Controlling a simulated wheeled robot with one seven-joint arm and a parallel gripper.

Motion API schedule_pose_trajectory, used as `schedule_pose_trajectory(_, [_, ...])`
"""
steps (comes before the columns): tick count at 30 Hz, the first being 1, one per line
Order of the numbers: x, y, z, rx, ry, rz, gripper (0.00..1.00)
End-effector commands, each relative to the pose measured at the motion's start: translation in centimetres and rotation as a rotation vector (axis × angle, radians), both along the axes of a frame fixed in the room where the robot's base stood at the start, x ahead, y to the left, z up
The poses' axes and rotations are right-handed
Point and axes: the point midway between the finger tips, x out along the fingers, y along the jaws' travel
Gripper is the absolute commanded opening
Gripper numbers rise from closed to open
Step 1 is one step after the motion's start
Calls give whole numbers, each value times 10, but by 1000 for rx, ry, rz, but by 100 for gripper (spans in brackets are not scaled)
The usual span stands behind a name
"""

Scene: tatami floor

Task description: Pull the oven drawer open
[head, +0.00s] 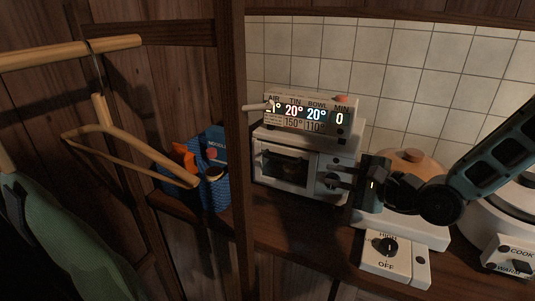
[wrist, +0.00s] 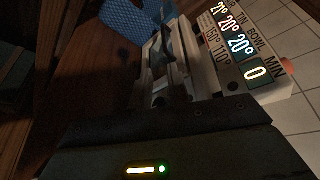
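The oven (head: 284,166) is a small white box with a dark glass front, standing on the wooden counter against the tiled wall. Its front looks closed in the head view.
A display box (head: 308,115) with lit numbers sits on the oven. Wooden hangers (head: 125,150) hang at left.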

Motion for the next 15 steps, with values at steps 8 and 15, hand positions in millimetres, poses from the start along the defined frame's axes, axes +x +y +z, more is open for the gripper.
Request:
schedule_pose_trajectory(8, [16, 17, -1, 46, 9, -8, 18])
schedule_pose_trajectory(15, [46, 54, -12, 45, 9, -8, 18])
